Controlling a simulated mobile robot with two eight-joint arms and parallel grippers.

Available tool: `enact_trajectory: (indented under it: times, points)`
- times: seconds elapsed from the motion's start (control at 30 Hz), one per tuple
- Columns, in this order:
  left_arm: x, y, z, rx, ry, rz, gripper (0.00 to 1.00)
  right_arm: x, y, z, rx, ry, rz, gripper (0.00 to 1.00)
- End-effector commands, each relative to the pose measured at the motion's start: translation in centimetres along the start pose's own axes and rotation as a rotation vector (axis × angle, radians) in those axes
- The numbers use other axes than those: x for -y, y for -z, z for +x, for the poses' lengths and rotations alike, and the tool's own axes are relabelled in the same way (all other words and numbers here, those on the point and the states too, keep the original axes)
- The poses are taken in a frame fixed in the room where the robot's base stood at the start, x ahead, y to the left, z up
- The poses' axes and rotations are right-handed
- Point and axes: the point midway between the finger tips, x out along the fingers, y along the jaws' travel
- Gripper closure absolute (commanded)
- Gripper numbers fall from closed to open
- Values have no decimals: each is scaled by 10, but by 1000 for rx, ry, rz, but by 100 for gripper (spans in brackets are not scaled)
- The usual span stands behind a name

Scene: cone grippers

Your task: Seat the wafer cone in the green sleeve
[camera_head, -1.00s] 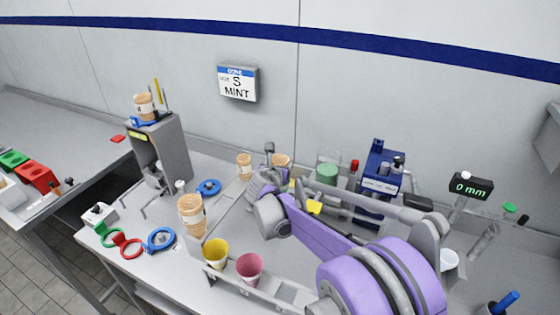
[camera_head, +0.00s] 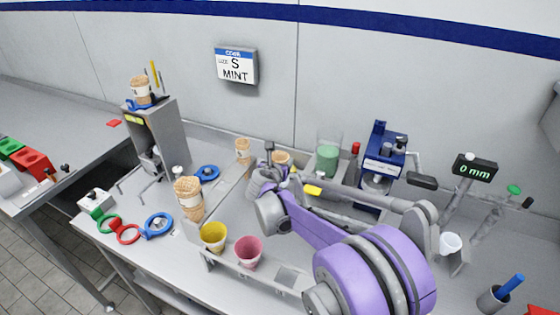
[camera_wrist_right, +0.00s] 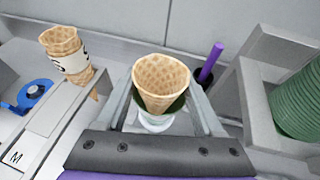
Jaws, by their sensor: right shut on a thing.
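The wafer cone (camera_wrist_right: 160,80) stands mouth up between the two fingers of my right gripper (camera_wrist_right: 165,98) in the right wrist view. The gripper is shut on it. A dark green rim, apparently the green sleeve (camera_wrist_right: 176,106), shows around the cone's lower part, with a pale round piece below it. How deep the cone sits is hidden. In the head view the cone's top (camera_head: 282,157) shows just beyond my right gripper (camera_head: 272,172), whose arm hides the rest. My left gripper is not in view.
A glass with green contents (camera_head: 328,158) and a blue machine (camera_head: 381,160) stand behind. A purple stick (camera_wrist_right: 211,62) rises beside the right finger.

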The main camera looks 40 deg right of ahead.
Motion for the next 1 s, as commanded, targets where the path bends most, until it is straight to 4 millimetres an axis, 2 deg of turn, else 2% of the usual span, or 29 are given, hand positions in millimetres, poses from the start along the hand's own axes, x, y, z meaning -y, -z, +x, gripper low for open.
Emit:
enact_trajectory:
  times: [0.03, 0.2, 0.23, 0.37, 0.4, 1.0]
  points:
    - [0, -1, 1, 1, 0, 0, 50, -1, 7, 0, -10, 0, 10, 53]
    - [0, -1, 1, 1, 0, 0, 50, -1, 7, 0, -10, 0, 9, 54]
    - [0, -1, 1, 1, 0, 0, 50, -1, 7, 0, -10, 0, 9, 26]
    - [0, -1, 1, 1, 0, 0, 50, 0, 8, 0, -10, 1, 8, 3]
    - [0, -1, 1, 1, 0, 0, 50, 0, 8, 0, -10, 1, 8, 0]
    - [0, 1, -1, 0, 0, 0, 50, 1, 1, 0, -6, 3, 6, 0]
